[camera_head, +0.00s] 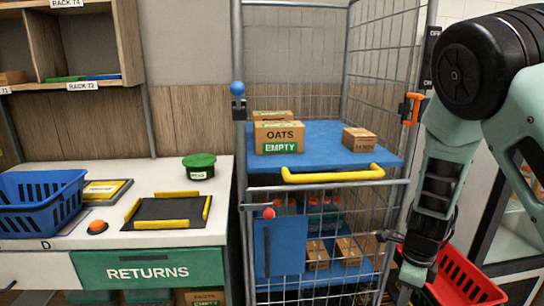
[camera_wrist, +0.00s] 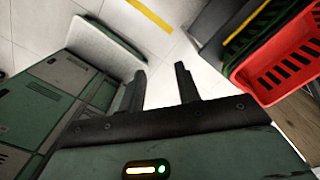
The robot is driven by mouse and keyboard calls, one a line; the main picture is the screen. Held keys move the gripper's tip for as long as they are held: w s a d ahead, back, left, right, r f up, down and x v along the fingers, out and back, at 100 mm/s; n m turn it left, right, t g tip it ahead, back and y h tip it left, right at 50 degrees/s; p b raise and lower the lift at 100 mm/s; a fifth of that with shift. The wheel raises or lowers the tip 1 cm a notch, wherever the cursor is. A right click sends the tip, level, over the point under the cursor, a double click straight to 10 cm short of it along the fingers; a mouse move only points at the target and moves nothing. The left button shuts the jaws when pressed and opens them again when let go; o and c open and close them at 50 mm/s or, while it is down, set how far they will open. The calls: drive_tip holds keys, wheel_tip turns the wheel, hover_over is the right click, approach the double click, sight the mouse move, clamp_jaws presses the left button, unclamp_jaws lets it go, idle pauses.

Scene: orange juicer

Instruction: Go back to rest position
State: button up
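My gripper (camera_wrist: 162,78) points down with its two dark fingers apart. Nothing is between them, and pale floor tiles show through the gap. In the head view my arm comes in from the upper right and bends down. My gripper (camera_head: 408,288) hangs low there, right of the wire cage cart (camera_head: 240,190) and in front of a red basket (camera_head: 465,280). Its fingertips are hard to make out in that view. The red basket also shows at the upper right of the wrist view (camera_wrist: 283,62), apart from the fingers.
The cart's blue shelf (camera_head: 335,134) holds cardboard boxes, one marked OATS (camera_head: 279,136). A yellow bar (camera_head: 332,175) edges its front. A white RETURNS counter (camera_head: 165,180) at left carries a blue basket (camera_head: 38,205), a black mat and a green round lid (camera_head: 199,162).

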drive_tip(key=s+a+r+n+y, duration=0.1)
drive_tip(key=s+a+r+n, duration=0.45)
drive_tip(key=a+n, duration=0.25)
drive_tip(key=s+a+r+n+y, duration=0.1)
drive_tip(key=s+a+r+n, duration=0.45)
drive_tip(key=a+n, duration=0.25)
drive_tip(key=s+a+r+n, duration=0.1)
drive_tip(key=s+r+n, duration=0.2)
drive_tip(key=s+n, duration=0.3)
drive_tip(key=s+a+r+n+h, duration=0.1)
drive_tip(key=s+r+n, duration=0.2)
drive_tip(key=s+n, duration=0.4)
drive_tip(key=n, duration=0.4)
drive_tip(key=shift+a, duration=0.15)
drive_tip(key=shift+s+a, duration=0.1)
